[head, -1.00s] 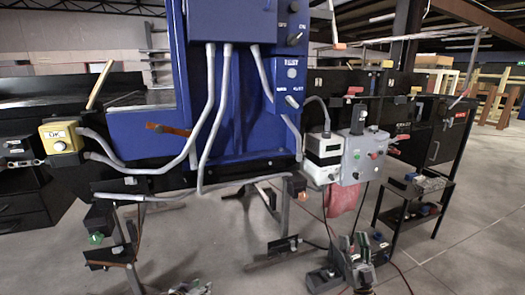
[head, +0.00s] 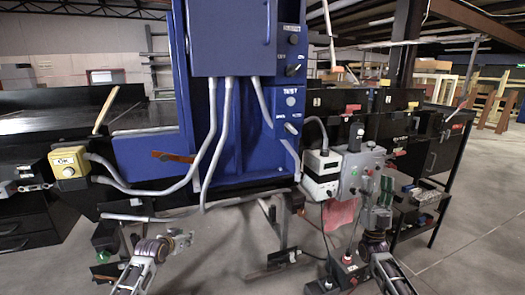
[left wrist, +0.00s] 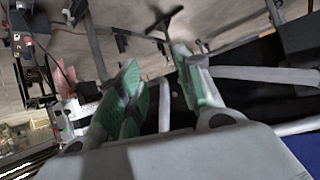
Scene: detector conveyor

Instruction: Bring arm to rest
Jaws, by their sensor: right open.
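My left gripper (head: 182,239) is at the lower left in the head view, in front of the blue machine's lower edge and apart from it. In the left wrist view its green-padded fingers (left wrist: 158,85) stand apart with nothing between them, so it is open and empty. My right gripper (head: 376,187) is raised at the right in the head view, fingers pointing up. It is open and empty, in front of the grey control box (head: 358,172); I cannot tell whether they touch.
The blue machine (head: 245,140) with grey cables fills the middle. A yellow button box (head: 69,163) is at the left. A white box (head: 321,172) sits beside the grey control box. A black shelf cart (head: 425,200) stands at the right. Open floor shows at the lower right.

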